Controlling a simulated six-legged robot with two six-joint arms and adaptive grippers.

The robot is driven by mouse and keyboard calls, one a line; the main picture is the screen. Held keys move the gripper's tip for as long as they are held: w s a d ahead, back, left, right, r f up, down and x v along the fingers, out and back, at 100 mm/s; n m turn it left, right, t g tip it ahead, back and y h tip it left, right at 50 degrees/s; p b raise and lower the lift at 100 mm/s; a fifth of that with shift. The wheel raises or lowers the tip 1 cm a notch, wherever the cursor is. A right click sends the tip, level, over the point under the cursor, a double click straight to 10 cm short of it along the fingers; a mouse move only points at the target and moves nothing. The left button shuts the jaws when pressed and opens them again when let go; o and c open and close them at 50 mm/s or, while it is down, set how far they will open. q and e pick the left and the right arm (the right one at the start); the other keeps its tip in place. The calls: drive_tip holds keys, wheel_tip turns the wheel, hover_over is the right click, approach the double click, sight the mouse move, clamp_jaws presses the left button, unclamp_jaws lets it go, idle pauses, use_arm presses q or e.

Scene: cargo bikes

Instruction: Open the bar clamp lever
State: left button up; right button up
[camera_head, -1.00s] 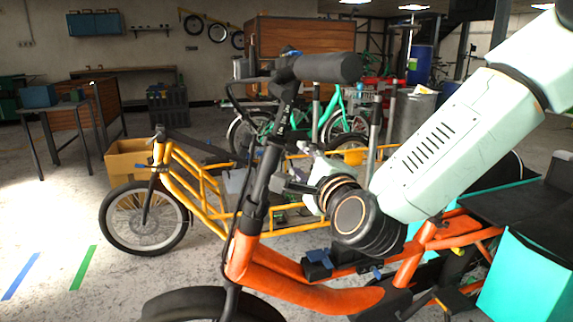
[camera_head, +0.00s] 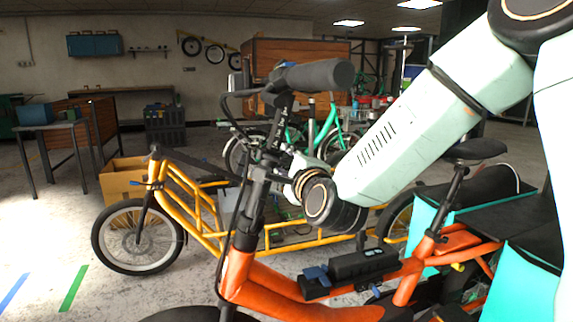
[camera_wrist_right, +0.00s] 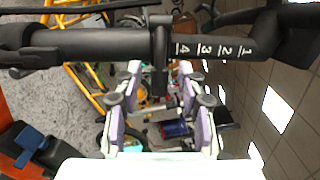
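The orange cargo bike's handlebar (camera_head: 315,75) and black stem (camera_head: 255,200) stand in front of me in the head view. In the right wrist view the handlebar (camera_wrist_right: 90,44) crosses the top, and the stem with white numbers (camera_wrist_right: 220,48) runs to the right. A dark clamp part (camera_wrist_right: 158,60) sits where they meet; I cannot tell for sure whether its lever is open or shut. My right gripper (camera_wrist_right: 160,72) has its two fingers apart, with the clamp part between or just beyond the tips. In the head view this gripper (camera_head: 278,158) is beside the stem, partly hidden. My left gripper is out of view.
A yellow cargo bike (camera_head: 185,200) stands behind, with a cardboard box (camera_head: 122,180) at its left. A black box (camera_head: 362,264) is on the orange frame (camera_head: 265,285). A teal cargo bag (camera_head: 525,275) is at right.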

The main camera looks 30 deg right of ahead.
drive_tip(key=shift+c, duration=0.3)
clamp_jaws()
idle(0.4)
